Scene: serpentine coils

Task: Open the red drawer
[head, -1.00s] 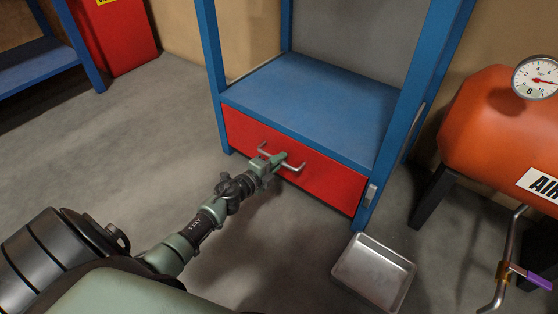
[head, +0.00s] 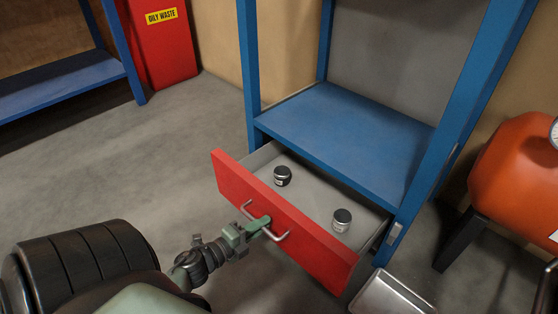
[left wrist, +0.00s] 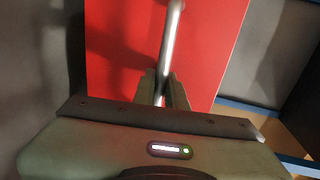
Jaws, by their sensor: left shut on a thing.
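The red drawer (head: 310,243) is pulled part way out of the blue shelf unit, below its blue shelf board. Its grey inside shows, with two small dark-lidded jars, one at the left (head: 283,175) and one at the right (head: 342,219). My left gripper (head: 262,228) is shut on the metal drawer handle (head: 281,237) at the front of the drawer. In the left wrist view its two fingers (left wrist: 165,92) close around the handle bar (left wrist: 172,42) in front of the red face. My right gripper is not in view.
A metal tray (head: 390,296) lies on the floor close to the drawer's right end. An orange tank (head: 515,175) on dark legs stands at the right. A red oily waste bin (head: 160,45) and another blue shelf (head: 60,88) are at the back left. The floor left of the drawer is clear.

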